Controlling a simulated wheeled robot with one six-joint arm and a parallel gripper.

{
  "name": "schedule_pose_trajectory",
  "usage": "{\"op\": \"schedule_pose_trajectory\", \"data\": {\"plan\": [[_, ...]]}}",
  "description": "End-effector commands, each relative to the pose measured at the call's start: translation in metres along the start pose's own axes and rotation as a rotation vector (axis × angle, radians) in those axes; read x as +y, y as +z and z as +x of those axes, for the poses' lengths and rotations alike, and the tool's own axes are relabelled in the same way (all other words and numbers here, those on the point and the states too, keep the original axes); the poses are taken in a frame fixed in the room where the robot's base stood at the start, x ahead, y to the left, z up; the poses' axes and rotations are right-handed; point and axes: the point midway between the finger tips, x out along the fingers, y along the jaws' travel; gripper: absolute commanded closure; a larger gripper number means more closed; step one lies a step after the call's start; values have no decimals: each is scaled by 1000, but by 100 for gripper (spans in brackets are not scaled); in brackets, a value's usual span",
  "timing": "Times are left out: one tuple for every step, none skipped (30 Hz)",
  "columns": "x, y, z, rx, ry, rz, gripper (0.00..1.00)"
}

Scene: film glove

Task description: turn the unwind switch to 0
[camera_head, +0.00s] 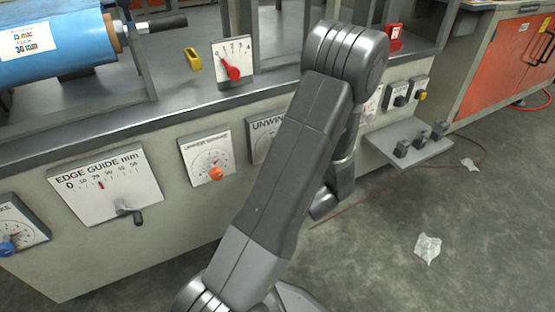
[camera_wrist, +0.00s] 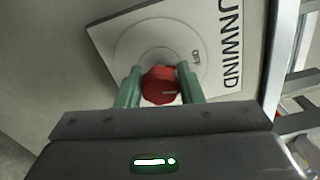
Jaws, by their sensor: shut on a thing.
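The unwind switch has a red knob (camera_wrist: 160,86) on a white plate (camera_wrist: 112,38) lettered UNWIND, seen in the wrist view. In the head view, only the left part of the unwind plate (camera_head: 262,140) shows; my arm hides the knob and my gripper there.
On the same panel are the edge guide plate (camera_head: 105,183) with a crank, and a dial plate with an orange knob (camera_head: 216,174). A blue roll (camera_head: 60,45) lies above left. A small shelf (camera_head: 407,147) with grey blocks juts out at right. Crumpled paper (camera_head: 428,248) lies on open floor.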

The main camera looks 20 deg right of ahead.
Motion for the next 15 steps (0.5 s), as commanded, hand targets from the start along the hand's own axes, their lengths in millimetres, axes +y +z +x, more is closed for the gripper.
{"op": "schedule_pose_trajectory", "data": {"plan": [[3,0,0,0,2,-32,89],[2,0,0,0,2,-52,89],[2,0,0,0,3,-76,89],[2,0,0,0,3,-92,89],[2,0,0,0,3,-108,89],[2,0,0,0,3,-127,89],[2,0,0,0,3,-140,89],[2,0,0,0,3,-152,89],[2,0,0,0,3,-166,89],[2,0,0,0,3,-176,89],[2,0,0,0,3,-184,89],[2,0,0,0,3,-194,89],[2,0,0,0,4,-200,89],[2,0,0,0,4,-206,89],[2,0,0,0,4,-212,89]]}}
